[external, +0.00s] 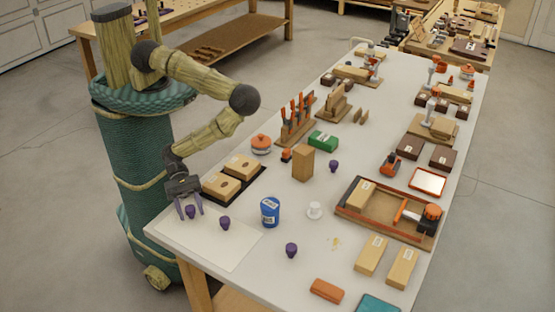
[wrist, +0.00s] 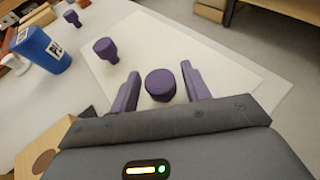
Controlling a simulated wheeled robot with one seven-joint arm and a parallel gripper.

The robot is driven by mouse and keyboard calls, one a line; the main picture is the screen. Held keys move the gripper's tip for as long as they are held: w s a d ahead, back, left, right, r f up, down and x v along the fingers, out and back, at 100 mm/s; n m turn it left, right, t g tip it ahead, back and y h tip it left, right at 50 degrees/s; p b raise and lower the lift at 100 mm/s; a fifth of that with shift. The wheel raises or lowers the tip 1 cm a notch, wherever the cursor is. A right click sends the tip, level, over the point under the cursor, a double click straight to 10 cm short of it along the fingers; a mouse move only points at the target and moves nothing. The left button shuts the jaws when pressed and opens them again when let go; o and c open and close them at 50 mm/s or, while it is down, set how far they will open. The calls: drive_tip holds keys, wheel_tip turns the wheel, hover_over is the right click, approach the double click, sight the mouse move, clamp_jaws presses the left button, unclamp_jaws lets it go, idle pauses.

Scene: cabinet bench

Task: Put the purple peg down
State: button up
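My gripper (external: 188,204) is at the table's near left corner, low over the white sheet (external: 230,247). Its two purple-grey fingers are apart, on either side of a purple peg (external: 191,212). In the wrist view the peg (wrist: 160,84) shows its round top between the fingertips, with a gap on both sides. It seems to stand upright on the sheet; its foot is hidden. A second purple peg (external: 225,223) stands on the sheet to the right; it also shows in the wrist view (wrist: 105,49). More purple pegs stand farther off, one near the front (external: 291,250) and one mid-table (external: 334,166).
A blue can (external: 270,211) and a white object (external: 314,210) stand right of the sheet. A black tray with wooden blocks (external: 222,186) lies just behind my gripper. The front part of the sheet is clear.

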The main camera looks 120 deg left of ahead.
sight(189, 206)
drive_tip(key=shift+r, duration=0.2)
drive_tip(key=b+v, duration=0.1)
drive_tip(key=v, duration=0.5)
drive_tip(key=shift+s+a, duration=0.1)
drive_tip(key=shift+s, duration=0.05)
drive_tip(key=p+v, duration=0.5)
drive_tip(key=shift+r, duration=0.15)
drive_tip(key=shift+s+a, duration=0.15)
drive_tip(key=shift+s, duration=0.05)
drive_tip(key=shift+w, duration=0.1)
